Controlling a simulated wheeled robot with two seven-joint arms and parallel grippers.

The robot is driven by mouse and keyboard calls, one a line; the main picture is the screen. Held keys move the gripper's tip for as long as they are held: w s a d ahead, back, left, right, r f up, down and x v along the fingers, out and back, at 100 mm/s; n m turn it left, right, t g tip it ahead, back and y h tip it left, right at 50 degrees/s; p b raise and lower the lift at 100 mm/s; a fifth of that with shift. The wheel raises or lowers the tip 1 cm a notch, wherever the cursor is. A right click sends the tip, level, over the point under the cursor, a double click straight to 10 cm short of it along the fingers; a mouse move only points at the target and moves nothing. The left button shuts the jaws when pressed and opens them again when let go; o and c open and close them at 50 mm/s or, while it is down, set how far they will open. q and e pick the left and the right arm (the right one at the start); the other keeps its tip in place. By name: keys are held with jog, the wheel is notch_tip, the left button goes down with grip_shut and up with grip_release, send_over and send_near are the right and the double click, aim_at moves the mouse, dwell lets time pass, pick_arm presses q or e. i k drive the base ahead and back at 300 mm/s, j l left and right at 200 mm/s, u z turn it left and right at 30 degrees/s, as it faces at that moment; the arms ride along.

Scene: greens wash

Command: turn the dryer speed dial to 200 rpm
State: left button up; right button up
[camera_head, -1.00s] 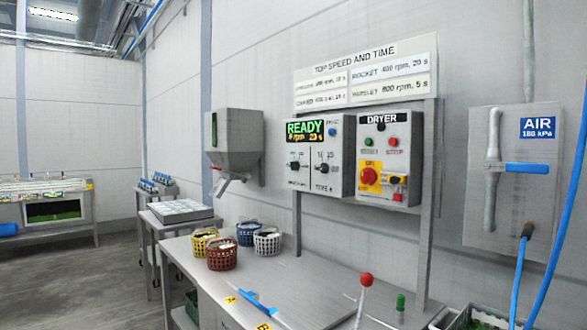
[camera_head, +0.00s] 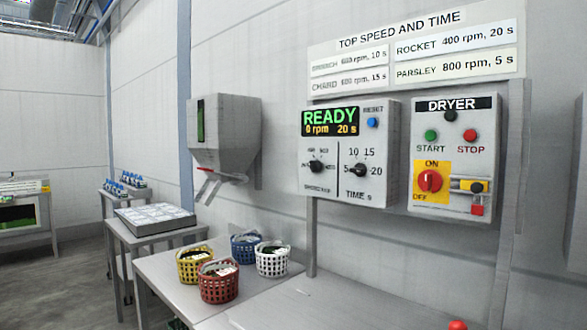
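The dryer speed dial (camera_head: 316,167) is a black knob at the left of the grey control box (camera_head: 392,185). Its scale marks are too small to read surely, and I cannot tell which mark it points at. A black time dial (camera_head: 358,170) sits to its right. The display (camera_head: 330,122) above them reads READY, 0 rpm, 20 s. A blue reset button (camera_head: 373,122) is beside the display. Neither of my grippers shows in the head view.
The dryer switch box (camera_head: 484,200) on the right has a green start button (camera_head: 431,135), a red stop button (camera_head: 470,136) and a red rotary switch (camera_head: 430,181). Several baskets stand on the table (camera_head: 160,270) below. A grey hopper (camera_head: 223,130) hangs left. Space before the dials looks clear.

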aim_at(316, 166)
jog(key=i+j, duration=0.65)
jog(key=j, duration=0.15)
jog(key=i+j+z, duration=0.1)
jog(key=i+j, duration=0.6)
jog(key=j, duration=0.1)
